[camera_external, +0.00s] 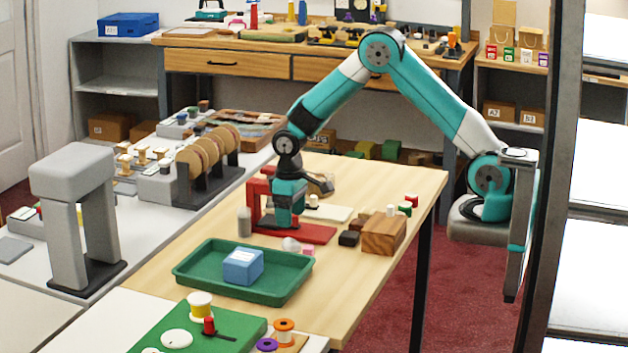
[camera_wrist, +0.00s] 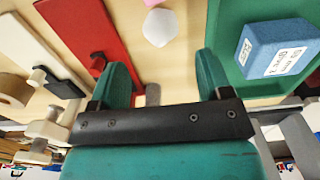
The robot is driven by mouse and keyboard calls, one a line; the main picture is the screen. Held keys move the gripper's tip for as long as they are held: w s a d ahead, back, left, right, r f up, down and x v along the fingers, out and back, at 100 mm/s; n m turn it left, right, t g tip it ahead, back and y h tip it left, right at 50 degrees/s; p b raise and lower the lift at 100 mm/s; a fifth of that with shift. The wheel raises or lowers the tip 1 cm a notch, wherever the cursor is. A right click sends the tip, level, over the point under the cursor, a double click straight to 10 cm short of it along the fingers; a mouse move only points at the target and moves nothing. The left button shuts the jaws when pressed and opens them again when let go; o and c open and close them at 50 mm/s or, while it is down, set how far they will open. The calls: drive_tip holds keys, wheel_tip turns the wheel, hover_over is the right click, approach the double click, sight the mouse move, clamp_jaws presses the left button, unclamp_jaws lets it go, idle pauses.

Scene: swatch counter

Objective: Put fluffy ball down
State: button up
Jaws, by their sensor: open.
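The fluffy ball, a small whitish round lump (camera_external: 291,244), rests on the wooden table between the red stand and the green tray. In the wrist view the fluffy ball (camera_wrist: 160,27) lies ahead of my fingertips, roughly centred between them, with bare wood around it. My gripper (camera_external: 286,224) is open and empty, pointing down close to the ball, near the red stand. In the wrist view my gripper's two teal fingers (camera_wrist: 162,68) stand wide apart with nothing between them. The ball is apart from both fingers there.
The green tray (camera_external: 195,275) holds a blue labelled box (camera_external: 243,266). The red stand (camera_external: 318,233) is close around my gripper. A pink block (camera_external: 308,250), a dark block (camera_external: 348,238) and a wooden block (camera_external: 384,234) lie to the right. A grey cylinder (camera_external: 244,221) stands left.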

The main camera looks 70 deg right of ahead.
sight(291, 238)
drive_tip(key=s+a+r+n+y, duration=0.1)
drive_tip(key=s+a+r, duration=0.3)
drive_tip(key=s+r, duration=0.4)
drive_tip(key=s+a+r+n+y, duration=0.2)
drive_tip(key=s+a+r, duration=0.3)
drive_tip(key=s+r, duration=0.3)
drive_tip(key=s+n, duration=0.1)
drive_tip(key=s, duration=0.2)
drive_tip(key=shift+a+r+n, duration=0.2)
drive_tip(key=shift+a+n, duration=0.05)
drive_tip(key=shift+n, duration=0.15)
drive_tip(key=shift+o, duration=0.4)
drive_tip(key=s+a+r+n+y, duration=0.1)
drive_tip(key=s+a+n, duration=0.1)
drive_tip(key=s, duration=0.8)
drive_tip(key=shift+s, duration=0.35)
drive_tip(key=shift+r, duration=0.1)
drive_tip(key=shift+w, duration=0.1)
